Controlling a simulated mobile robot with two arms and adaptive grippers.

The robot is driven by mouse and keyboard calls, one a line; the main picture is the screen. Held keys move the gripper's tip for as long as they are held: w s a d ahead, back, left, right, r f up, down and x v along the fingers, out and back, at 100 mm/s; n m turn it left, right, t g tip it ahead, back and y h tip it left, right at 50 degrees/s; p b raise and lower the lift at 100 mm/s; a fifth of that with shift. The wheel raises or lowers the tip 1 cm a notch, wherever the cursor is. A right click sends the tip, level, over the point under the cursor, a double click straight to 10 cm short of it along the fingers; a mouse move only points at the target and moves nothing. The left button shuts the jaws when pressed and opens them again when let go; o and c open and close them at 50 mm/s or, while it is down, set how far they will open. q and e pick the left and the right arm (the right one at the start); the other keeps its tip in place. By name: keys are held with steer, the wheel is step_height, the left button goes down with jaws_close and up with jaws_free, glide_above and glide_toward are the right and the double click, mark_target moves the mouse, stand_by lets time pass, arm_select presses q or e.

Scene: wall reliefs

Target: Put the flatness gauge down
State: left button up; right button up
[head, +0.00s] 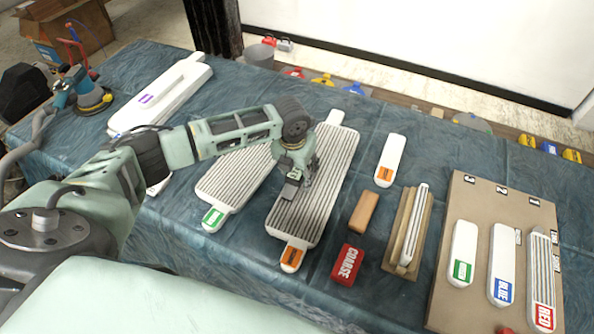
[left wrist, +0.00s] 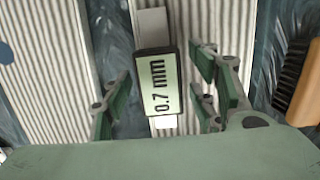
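The flatness gauge (left wrist: 160,82) shows between the fingers in the left wrist view, its display reading 0.7 mm above a pale bar. In the head view the gauge (head: 290,190) is a small grey piece over the ribbed white panel with the orange tag (head: 325,175). My left gripper (head: 300,165) is directly over that panel. In the left wrist view the gripper (left wrist: 162,88) has its fingers spread, with a gap on each side of the gauge. Whether the gauge's whole underside touches the ribs is hidden. My right gripper is not in view.
A green-tagged ribbed panel (head: 235,178) lies to the left. A red COARSE block (head: 347,265), a tan block (head: 364,212) and a wooden-backed tool (head: 408,232) lie to the right. A brown board (head: 470,205) holds several tagged pieces. Bare blue cloth (head: 215,265) shows in front.

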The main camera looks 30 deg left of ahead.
mark_target(295, 175)
arm_select(q)
steer(key=shift+r, duration=0.3)
step_height(295, 175, up, 12)
steer(key=s+b, duration=0.1)
steer(key=shift+s+f, duration=0.15)
steer(key=shift+s, duration=0.25)
steer(key=shift+d, duration=0.1)
